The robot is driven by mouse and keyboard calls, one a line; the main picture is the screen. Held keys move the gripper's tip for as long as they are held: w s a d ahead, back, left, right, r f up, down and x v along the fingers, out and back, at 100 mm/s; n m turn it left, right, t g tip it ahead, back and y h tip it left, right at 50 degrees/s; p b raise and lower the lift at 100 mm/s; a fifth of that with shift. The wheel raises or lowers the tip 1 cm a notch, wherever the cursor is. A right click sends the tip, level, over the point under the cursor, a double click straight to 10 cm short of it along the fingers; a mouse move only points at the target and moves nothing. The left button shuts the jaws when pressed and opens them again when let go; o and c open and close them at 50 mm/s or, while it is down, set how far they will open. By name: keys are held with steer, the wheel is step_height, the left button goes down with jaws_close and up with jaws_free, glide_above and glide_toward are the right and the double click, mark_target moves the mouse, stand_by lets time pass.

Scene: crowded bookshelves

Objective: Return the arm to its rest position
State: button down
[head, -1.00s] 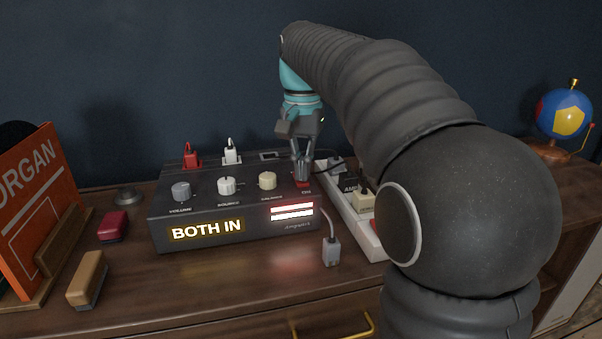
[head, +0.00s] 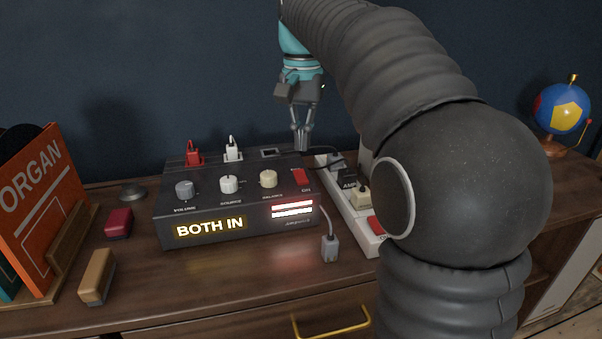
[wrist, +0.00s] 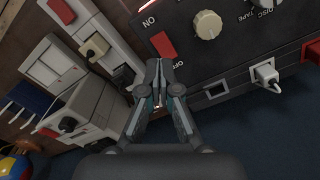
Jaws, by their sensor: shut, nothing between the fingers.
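My gripper (head: 301,145) hangs in the air above the back right part of the dark amplifier (head: 250,217), pointing down. Its fingers are together and hold nothing; in the wrist view my gripper (wrist: 162,66) also shows shut and empty. The red power switch (head: 300,178) on the amplifier is in front of the fingertips and apart from them. In the wrist view the red switch (wrist: 163,46) lies just beyond the fingertips. My arm rises at the right and covers part of the cabinet top.
A white power strip (head: 355,222) with plugs stands right of the amplifier. A loose grey plug (head: 330,246) lies in front. Orange record sleeve (head: 38,215), tan brush (head: 97,277) and red block (head: 118,223) are at left. A globe (head: 562,110) stands at far right.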

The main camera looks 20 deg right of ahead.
steer(key=shift+s, duration=0.1)
steer(key=shift+s, duration=0.3)
steer(key=s+f+n+t, duration=0.2)
steer(key=s+f+n, duration=0.1)
steer(key=s+f, duration=0.5)
steer(key=s+f+n+t, duration=0.3)
steer(key=s+f, duration=0.6)
steer(key=s, duration=0.5)
steer(key=shift+t, duration=0.3)
